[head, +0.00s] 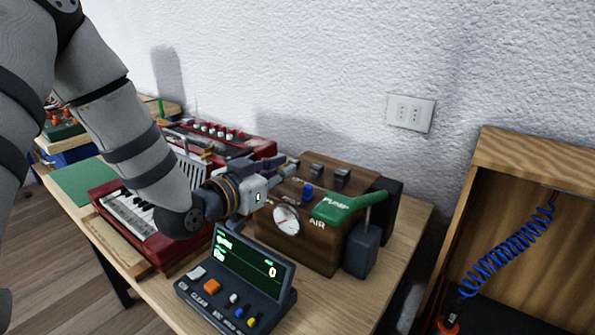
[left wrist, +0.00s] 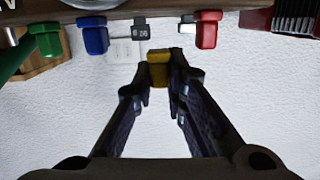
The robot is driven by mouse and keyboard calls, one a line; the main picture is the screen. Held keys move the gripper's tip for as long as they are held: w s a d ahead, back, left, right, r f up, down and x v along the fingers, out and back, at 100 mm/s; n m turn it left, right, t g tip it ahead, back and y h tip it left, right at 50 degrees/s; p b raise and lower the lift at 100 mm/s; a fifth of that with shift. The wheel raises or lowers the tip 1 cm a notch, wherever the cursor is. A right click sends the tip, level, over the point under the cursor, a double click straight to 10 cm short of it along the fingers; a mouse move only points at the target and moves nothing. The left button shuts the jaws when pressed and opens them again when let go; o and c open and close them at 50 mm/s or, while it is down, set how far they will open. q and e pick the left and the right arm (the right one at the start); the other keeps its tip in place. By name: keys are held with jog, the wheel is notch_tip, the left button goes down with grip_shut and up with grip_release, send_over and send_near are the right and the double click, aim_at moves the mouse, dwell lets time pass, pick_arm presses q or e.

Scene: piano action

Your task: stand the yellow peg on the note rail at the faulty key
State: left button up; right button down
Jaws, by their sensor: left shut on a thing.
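My left gripper (head: 277,166) reaches in from the left above the red keyboard instrument and beside the wooden pump box. In the left wrist view its fingers (left wrist: 159,82) are shut on a yellow peg (left wrist: 158,70), which shows at the fingertips. The peg cannot be made out in the head view. The red keyboard instrument (head: 165,248) has white and black keys (head: 130,213), partly covered by my left arm. A pale wooden strip (head: 118,243) runs along its front; I cannot tell whether it is the note rail. No faulty key can be picked out. My right gripper is not in view.
The wooden pump box (head: 300,237) has a gauge (head: 286,219), a blue knob (head: 307,192) and a green pump lever (head: 340,207). A console (head: 245,270) with a lit screen stands in front. A green mat (head: 82,182) lies left. A wooden cabinet (head: 520,150) stands right.

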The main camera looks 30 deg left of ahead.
aim_at(282, 183)
pick_arm(q)
jog(key=f, duration=0.3)
jog(key=shift+w+f, duration=0.1)
jog(key=shift+w, duration=0.15)
jog(key=shift+s+d, duration=0.1)
jog(key=shift+s, duration=0.1)
grip_shut()
jog(key=shift+s+r, duration=0.3)
jog(key=shift+f, duration=0.1)
jog(key=shift+o, duration=2.2)
grip_release()
jog(key=shift+w+f, duration=0.1)
jog(key=shift+o, duration=0.2)
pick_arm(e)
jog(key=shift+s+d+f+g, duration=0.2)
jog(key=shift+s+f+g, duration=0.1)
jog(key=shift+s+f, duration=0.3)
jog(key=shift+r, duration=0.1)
